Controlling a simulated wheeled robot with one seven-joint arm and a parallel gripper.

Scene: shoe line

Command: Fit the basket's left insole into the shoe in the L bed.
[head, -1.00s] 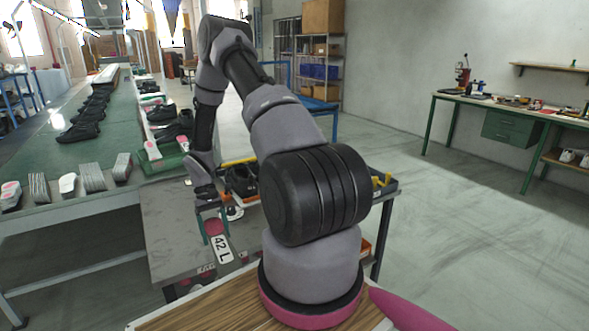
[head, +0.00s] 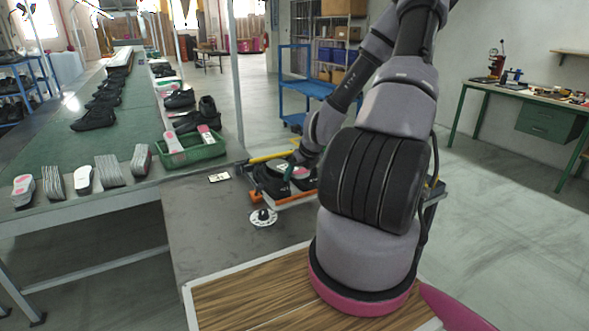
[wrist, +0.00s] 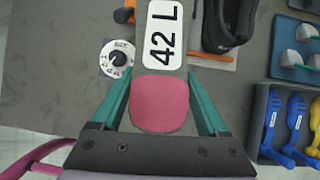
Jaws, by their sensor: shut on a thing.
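My gripper (wrist: 160,82) is shut on the insole (wrist: 160,108), its green fingers on either side of the pink heel part. A white "42 L" label shows just ahead of the pink part; the grey rest of the insole blends with the table. A black shoe (wrist: 231,25) lies to the right of the label, cut off by the top edge. In the head view my gripper (head: 291,172) is low by a black shoe (head: 268,182), partly hidden by my arm. I cannot tell which bed is which. The green basket (head: 197,152) stands on the bench with insoles in it.
A white dial (head: 263,218) is on the grey table (head: 210,225), whose left part is mostly clear; it also shows in the wrist view (wrist: 117,58). A tray of blue and yellow tools (wrist: 262,153) is at right. An orange-edged holder lies by the shoe.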

